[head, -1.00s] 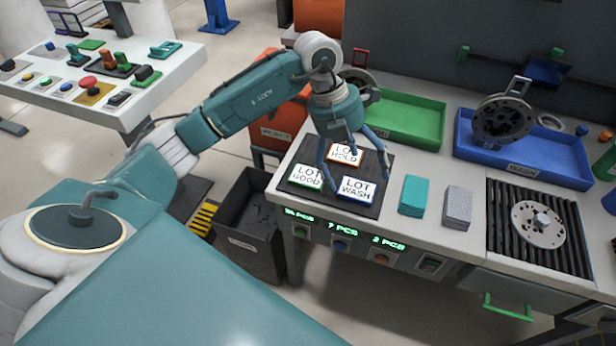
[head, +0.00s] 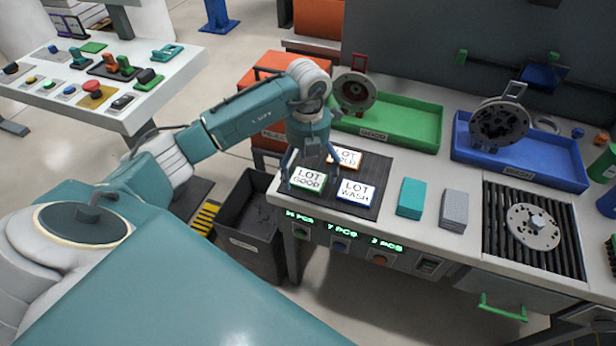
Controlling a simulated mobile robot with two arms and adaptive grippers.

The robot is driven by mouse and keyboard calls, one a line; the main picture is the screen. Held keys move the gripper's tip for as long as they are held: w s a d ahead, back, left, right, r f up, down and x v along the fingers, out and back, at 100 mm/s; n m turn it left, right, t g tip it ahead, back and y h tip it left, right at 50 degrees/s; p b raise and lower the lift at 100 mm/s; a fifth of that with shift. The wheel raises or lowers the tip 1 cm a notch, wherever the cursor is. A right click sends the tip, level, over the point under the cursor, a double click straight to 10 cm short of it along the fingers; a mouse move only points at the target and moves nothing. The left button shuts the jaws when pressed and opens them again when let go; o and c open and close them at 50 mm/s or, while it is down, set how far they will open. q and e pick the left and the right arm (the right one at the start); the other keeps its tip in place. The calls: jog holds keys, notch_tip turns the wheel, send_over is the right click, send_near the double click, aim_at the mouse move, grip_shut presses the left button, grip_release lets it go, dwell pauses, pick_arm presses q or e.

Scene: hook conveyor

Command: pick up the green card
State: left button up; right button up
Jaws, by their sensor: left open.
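The green card, a white "LOT GOOD" card with a green edge (head: 309,178), lies flat on the dark mat (head: 345,206) at the left of the table. My left gripper (head: 306,178) is open, pointing down over this card, with one finger at its left side and another near its upper right. I cannot tell whether the fingers touch it. The blue-edged "LOT WASH" card (head: 355,192) lies to its right. The orange-edged "LOT HOLD" card (head: 346,160) lies behind, partly hidden by a finger. My right gripper is not in view.
A teal stack (head: 411,198) and a grey stack (head: 454,209) stand right of the mat. Behind are a green tray (head: 428,137) and a blue tray (head: 540,180). A black bin (head: 243,235) stands left below the table. A slatted rack (head: 500,245) holds a metal disc.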

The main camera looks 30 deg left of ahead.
pick_arm(q)
jog(key=shift+f, duration=0.85)
jog(key=c, duration=1.3)
notch_tip(320, 180, up, 10)
jog(key=shift+w+r+b, duration=0.15)
jog(key=shift+b, duration=0.7)
notch_tip(320, 180, up, 9)
jog(key=p, duration=0.1)
send_over(308, 178)
jog(key=shift+d+r+p, duration=0.1)
jog(key=shift+r+p, duration=1.85)
jog(key=shift+r, duration=0.45)
